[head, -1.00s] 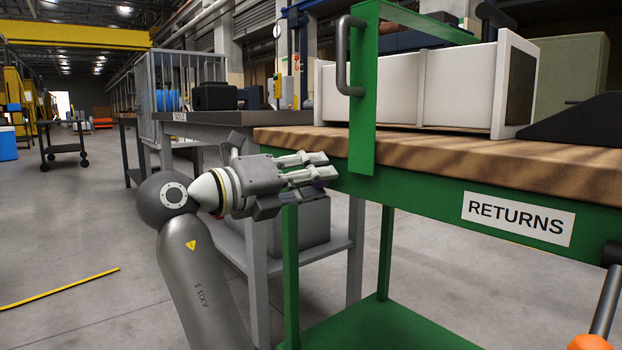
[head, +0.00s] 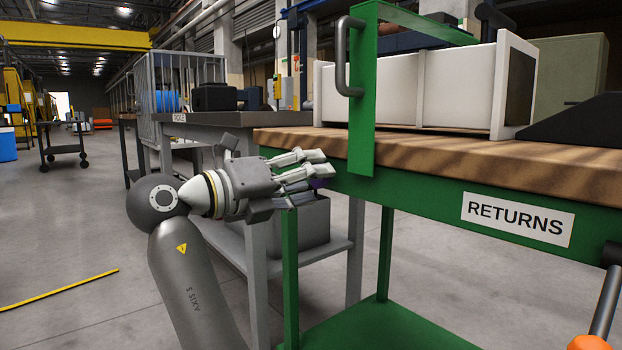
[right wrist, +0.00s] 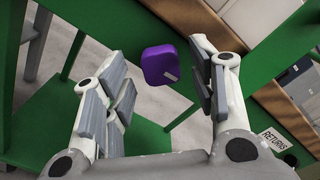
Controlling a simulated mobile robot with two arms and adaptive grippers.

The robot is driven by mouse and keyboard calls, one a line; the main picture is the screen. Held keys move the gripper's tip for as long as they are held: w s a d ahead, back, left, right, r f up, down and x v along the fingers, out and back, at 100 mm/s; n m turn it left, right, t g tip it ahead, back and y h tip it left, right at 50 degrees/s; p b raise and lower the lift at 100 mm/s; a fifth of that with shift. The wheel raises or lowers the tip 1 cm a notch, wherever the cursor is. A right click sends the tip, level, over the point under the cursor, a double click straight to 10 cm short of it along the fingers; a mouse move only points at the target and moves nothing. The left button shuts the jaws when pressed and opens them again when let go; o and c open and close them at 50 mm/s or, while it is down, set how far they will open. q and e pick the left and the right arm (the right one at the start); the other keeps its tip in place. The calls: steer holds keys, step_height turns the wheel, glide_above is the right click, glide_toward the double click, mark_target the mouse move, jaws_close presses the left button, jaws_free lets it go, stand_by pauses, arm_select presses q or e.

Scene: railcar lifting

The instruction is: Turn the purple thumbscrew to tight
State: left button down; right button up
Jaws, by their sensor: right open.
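The purple thumbscrew (right wrist: 160,62) shows in the right wrist view as a rounded block with a small pale mark on its face. In the head view only a sliver of it (head: 319,184) shows below the tabletop edge, mostly hidden by my fingers. My right gripper (head: 314,174) is open at the near left corner of the green bench. In the right wrist view, the fingers of my right gripper (right wrist: 158,82) stand on either side of the thumbscrew, with gaps on both sides. My left gripper is not in view.
The green bench has a wooden top (head: 440,160), a green upright (head: 362,120) with a dark handle and a RETURNS label (head: 518,220). A white box (head: 455,85) stands on it. A grey table (head: 215,124) stands behind. Open floor lies to the left.

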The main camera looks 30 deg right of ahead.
steer(key=a, duration=1.1)
steer(key=shift+s, duration=0.45)
steer(key=shift+d, duration=0.1)
